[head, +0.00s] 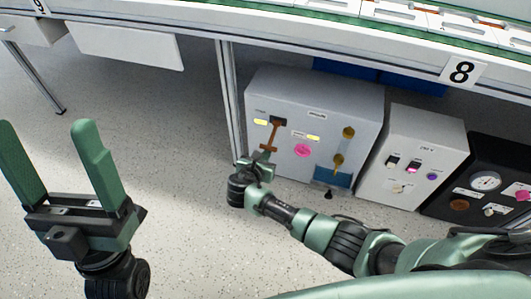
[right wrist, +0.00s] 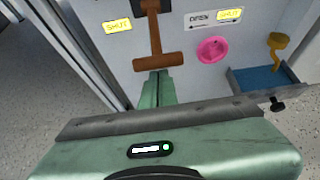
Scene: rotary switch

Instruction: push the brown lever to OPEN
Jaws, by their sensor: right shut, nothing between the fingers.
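The brown lever (head: 271,135) is on the front of a grey box (head: 315,100) under the bench. In the right wrist view the lever (right wrist: 154,35) hangs down from a dark mount and ends in a crossbar handle. A yellow SHUT label (right wrist: 117,26) is left of it. My right gripper (head: 264,158) is shut and empty, its fingertips (right wrist: 154,76) just below the crossbar; I cannot tell whether they touch it. My left gripper (head: 45,135) is open and empty, far left of the box.
A pink knob (right wrist: 213,50) and a yellow lever (right wrist: 276,48) above a blue tray (right wrist: 262,80) are right of the brown lever. A white box (head: 412,155) and a black box (head: 487,180) stand farther right. A bench leg (head: 232,100) is close on the left.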

